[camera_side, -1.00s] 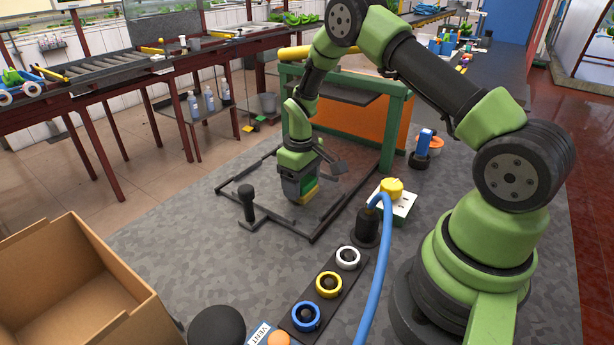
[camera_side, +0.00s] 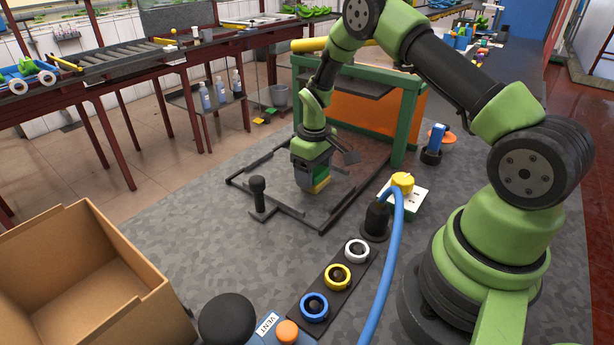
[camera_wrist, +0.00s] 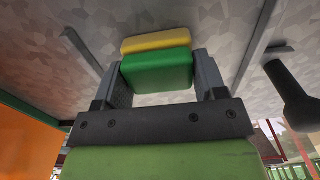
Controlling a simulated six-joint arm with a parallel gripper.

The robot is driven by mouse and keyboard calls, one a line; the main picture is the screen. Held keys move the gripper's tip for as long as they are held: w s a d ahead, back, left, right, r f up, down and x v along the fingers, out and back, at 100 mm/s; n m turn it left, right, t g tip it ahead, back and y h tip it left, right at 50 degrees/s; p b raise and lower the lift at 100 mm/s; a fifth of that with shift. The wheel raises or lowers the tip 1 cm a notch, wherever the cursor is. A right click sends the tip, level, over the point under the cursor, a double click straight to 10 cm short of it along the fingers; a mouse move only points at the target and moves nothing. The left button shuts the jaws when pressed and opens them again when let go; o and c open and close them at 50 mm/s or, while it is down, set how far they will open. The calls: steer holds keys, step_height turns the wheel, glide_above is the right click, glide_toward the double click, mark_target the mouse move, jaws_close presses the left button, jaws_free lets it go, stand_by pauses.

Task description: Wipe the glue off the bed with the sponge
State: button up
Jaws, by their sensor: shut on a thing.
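My gripper (camera_side: 313,182) points down inside a dark bar frame (camera_side: 292,215) that lies on the grey floor. Its two fingers are shut on the sponge (camera_wrist: 158,70), with a finger on each side in the wrist view. The sponge has a green body and a yellow layer at its far end. The bed is likely the mottled grey surface (camera_wrist: 218,22) inside the frame. I can make out no glue.
A green stand with an orange panel (camera_side: 372,115) is behind my gripper. A blue hose (camera_side: 388,265), a ring panel (camera_side: 337,278) and a cardboard box (camera_side: 85,275) are nearer the camera.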

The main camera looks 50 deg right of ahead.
mark_target(300, 196)
steer(key=shift+d, duration=1.45)
steer(key=shift+a, duration=3.95)
step_height(300, 196, up, 8)
